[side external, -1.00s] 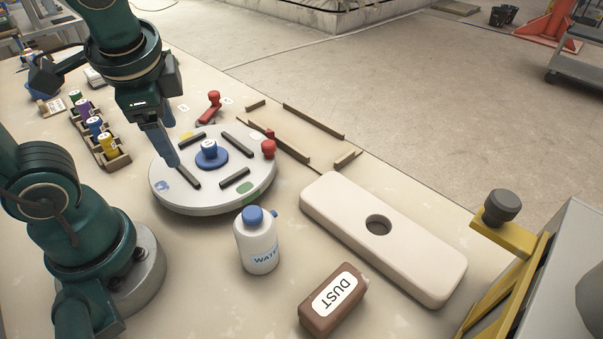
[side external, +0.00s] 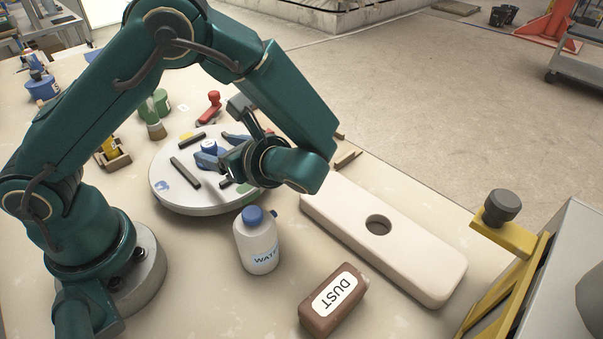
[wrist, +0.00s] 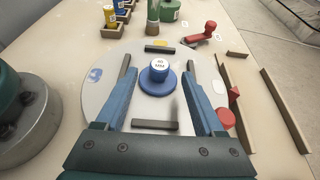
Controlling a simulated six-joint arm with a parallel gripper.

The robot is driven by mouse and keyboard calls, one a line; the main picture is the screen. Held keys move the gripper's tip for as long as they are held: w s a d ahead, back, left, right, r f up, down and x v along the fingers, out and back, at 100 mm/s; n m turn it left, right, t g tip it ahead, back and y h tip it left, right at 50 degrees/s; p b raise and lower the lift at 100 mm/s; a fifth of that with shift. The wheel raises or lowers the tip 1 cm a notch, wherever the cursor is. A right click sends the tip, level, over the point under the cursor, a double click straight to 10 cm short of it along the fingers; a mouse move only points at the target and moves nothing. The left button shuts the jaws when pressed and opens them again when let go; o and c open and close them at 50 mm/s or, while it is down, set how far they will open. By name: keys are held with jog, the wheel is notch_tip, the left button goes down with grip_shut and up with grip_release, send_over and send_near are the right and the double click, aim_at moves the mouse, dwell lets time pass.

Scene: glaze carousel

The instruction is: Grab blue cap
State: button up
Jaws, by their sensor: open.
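The blue cap (side external: 206,149) is a round blue knob with a white top label on a wider blue disc. It sits at the middle of the round pale carousel (side external: 172,202), partly hidden by my gripper in the side external view. In the wrist view the cap (wrist: 158,82) stands upright between the two blue fingers of my gripper (wrist: 158,72). The fingers are open, with a visible gap on each side of it. I cannot tell how far the tips are above the carousel. My gripper (side external: 219,146) comes in from the right in the side external view.
Dark bars (wrist: 155,125) lie around the cap on the carousel. A red knob (wrist: 226,117) is at its right edge, a red lever (wrist: 200,34) beyond it. A white water bottle (side external: 257,248) with a blue top and a brown DUST block (side external: 333,300) stand in front.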

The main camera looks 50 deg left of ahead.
aim_at(213, 148)
jog(key=shift+x, duration=2.5)
grip_shut()
